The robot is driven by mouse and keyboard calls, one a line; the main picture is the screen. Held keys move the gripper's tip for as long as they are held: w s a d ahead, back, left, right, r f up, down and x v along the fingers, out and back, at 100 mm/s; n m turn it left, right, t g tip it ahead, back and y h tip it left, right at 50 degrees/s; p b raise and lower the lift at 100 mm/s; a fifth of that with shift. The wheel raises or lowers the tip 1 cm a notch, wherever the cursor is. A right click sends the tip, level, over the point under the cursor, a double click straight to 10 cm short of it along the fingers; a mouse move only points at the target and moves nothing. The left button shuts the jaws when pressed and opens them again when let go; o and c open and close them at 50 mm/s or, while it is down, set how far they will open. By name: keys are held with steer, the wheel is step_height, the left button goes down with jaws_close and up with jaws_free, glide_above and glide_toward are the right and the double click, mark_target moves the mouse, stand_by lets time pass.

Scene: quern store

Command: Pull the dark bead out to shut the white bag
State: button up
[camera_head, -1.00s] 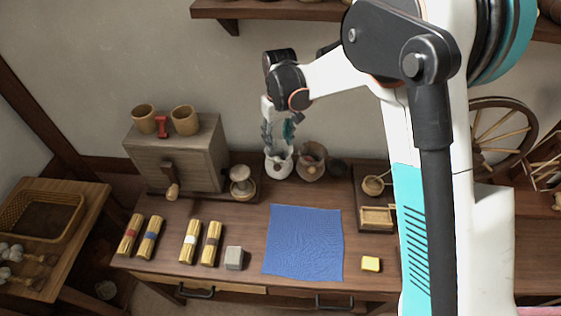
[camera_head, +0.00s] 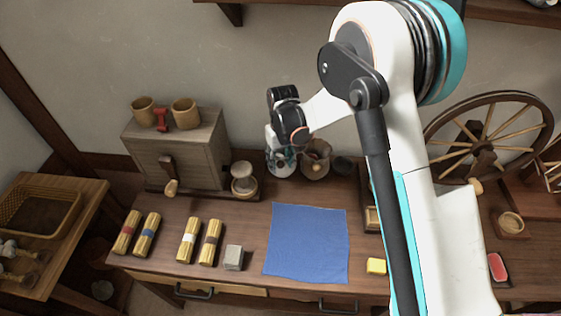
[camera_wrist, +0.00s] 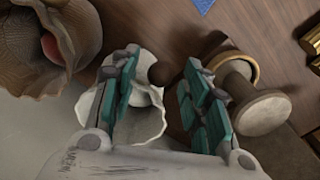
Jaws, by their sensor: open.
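The white bag (camera_wrist: 148,118) stands open-mouthed at the back of the table; its frilled rim shows between and behind my fingers in the wrist view. In the head view the white bag (camera_head: 280,170) is mostly hidden by my gripper (camera_head: 282,150). The dark bead (camera_wrist: 161,74) is a small dark brown ball at the bag's rim in the wrist view. My gripper (camera_wrist: 163,65) is open, with one finger on each side of the bead. I cannot tell whether either finger touches it. The left finger overlaps the bag's mouth in the picture.
A brown sack (camera_wrist: 50,45) with something red in it stands close on the left in the wrist view. A wooden spool-shaped piece (camera_wrist: 262,110) stands close on the right. A blue cloth (camera_head: 306,243) lies towards the front.

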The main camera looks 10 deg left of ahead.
steer(key=shift+c, duration=0.6)
jaws_close()
steer(key=s, duration=0.5)
steer(key=shift+s+d, duration=0.15)
steer(key=shift+s, duration=0.1)
steer(key=shift+o, duration=0.6)
jaws_free()
step_height(320, 180, up, 12)
steer(key=shift+w+d, duration=0.15)
